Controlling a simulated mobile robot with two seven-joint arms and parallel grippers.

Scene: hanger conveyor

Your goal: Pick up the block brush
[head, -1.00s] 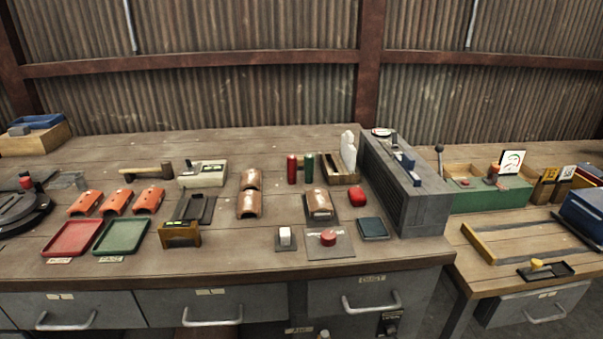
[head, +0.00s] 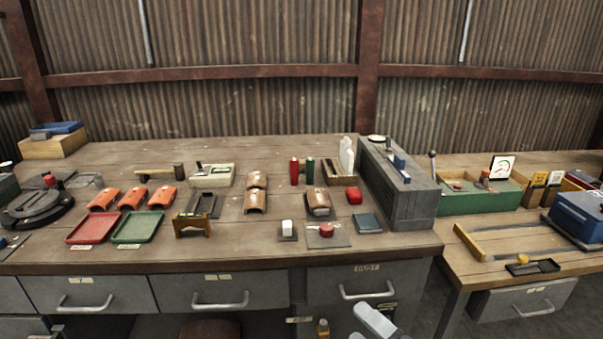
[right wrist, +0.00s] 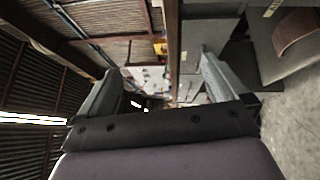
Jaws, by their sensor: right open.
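I cannot tell for certain which object is the block brush. A small wooden block-like piece with a dark middle (head: 192,224) stands near the bench's front edge, in front of a dark tray. A yellow-knobbed piece (head: 523,259) sits by a dark tray on the lower right bench. My right gripper (head: 367,328) shows only as pale grey fingertips at the bottom of the head view, in front of the drawers, below the bench top. In the right wrist view my right gripper (right wrist: 163,92) is open, with nothing between its fingers. My left gripper is out of view.
The main bench (head: 110,258) holds red (head: 92,229) and green (head: 137,227) trays, orange and brown curved pieces, and a red button plate (head: 326,236). A tall grey machine (head: 400,195) stands at its right end. Drawers with handles face me.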

